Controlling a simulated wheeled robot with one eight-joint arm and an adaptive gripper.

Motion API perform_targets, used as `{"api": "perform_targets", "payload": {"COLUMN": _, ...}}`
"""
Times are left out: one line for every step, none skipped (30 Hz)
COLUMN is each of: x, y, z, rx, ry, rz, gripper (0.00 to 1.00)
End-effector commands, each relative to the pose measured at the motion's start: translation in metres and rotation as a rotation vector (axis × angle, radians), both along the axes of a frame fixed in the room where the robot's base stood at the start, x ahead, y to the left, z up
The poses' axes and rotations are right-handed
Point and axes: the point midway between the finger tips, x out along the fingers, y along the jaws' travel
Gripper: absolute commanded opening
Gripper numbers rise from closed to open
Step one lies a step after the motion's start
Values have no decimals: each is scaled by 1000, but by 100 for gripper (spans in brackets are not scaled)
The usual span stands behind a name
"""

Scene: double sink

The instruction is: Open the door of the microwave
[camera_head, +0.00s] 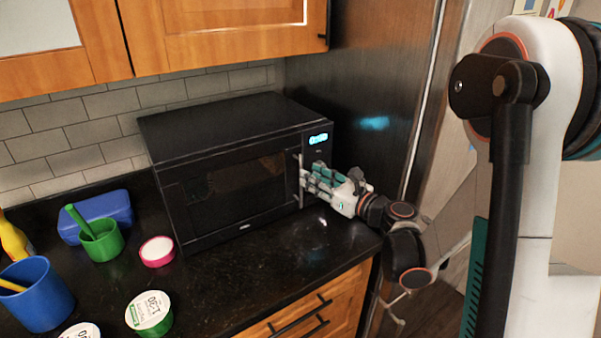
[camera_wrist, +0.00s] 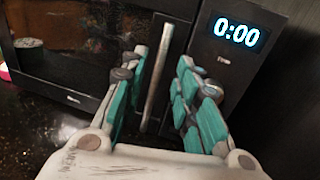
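The black microwave (camera_head: 225,120) stands on the counter against the tiled wall. Its dark-windowed door (camera_head: 235,190) looks shut. The upright silver door handle (camera_head: 301,180) is at the door's right edge. It also shows in the wrist view as a slim metal bar (camera_wrist: 157,85). My gripper (camera_head: 308,178) is at the handle from the right. In the wrist view my gripper (camera_wrist: 163,75) is open, with one teal-padded finger on each side of the handle and a visible gap on both sides. The handle's lower end is close to the palm.
The lit display (camera_wrist: 238,32) is right of the handle. Left on the counter (camera_head: 255,255) are a green cup (camera_head: 103,245), a blue cup (camera_head: 40,297), a pink-rimmed tub (camera_head: 157,251) and a green-sided tub (camera_head: 150,312). A dark tall panel (camera_head: 365,90) stands right of the microwave.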

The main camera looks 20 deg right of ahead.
Motion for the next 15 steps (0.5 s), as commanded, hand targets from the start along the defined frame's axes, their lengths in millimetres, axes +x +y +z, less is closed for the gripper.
{"api": "perform_targets", "payload": {"x": 9, "y": 6, "z": -2, "rx": 0, "ry": 0, "rz": 3, "gripper": 29}}
{"api": "perform_targets", "payload": {"x": 13, "y": 8, "z": -1, "rx": 0, "ry": 0, "rz": 3, "gripper": 29}}
{"api": "perform_targets", "payload": {"x": 19, "y": 12, "z": -1, "rx": 0, "ry": 0, "rz": 3, "gripper": 29}}
{"api": "perform_targets", "payload": {"x": 23, "y": 14, "z": -1, "rx": 0, "ry": 0, "rz": 2, "gripper": 29}}
{"api": "perform_targets", "payload": {"x": 27, "y": 16, "z": -1, "rx": 0, "ry": 0, "rz": 2, "gripper": 29}}
{"api": "perform_targets", "payload": {"x": 32, "y": 18, "z": -1, "rx": 0, "ry": 0, "rz": 2, "gripper": 29}}
{"api": "perform_targets", "payload": {"x": 35, "y": 20, "z": -1, "rx": 0, "ry": 0, "rz": 1, "gripper": 29}}
{"api": "perform_targets", "payload": {"x": 37, "y": 21, "z": -1, "rx": 0, "ry": 0, "rz": 1, "gripper": 29}}
{"api": "perform_targets", "payload": {"x": 40, "y": 23, "z": -1, "rx": 0, "ry": 0, "rz": 1, "gripper": 29}}
{"api": "perform_targets", "payload": {"x": 42, "y": 24, "z": -1, "rx": 0, "ry": 0, "rz": 0, "gripper": 29}}
{"api": "perform_targets", "payload": {"x": 44, "y": 25, "z": 0, "rx": 0, "ry": 0, "rz": 0, "gripper": 29}}
{"api": "perform_targets", "payload": {"x": 45, "y": 26, "z": 0, "rx": 0, "ry": 0, "rz": 0, "gripper": 29}}
{"api": "perform_targets", "payload": {"x": 46, "y": 26, "z": 0, "rx": 0, "ry": 0, "rz": 0, "gripper": 29}}
{"api": "perform_targets", "payload": {"x": 47, "y": 26, "z": 0, "rx": 0, "ry": 0, "rz": 0, "gripper": 29}}
{"api": "perform_targets", "payload": {"x": 47, "y": 27, "z": 0, "rx": 0, "ry": 0, "rz": 0, "gripper": 29}}
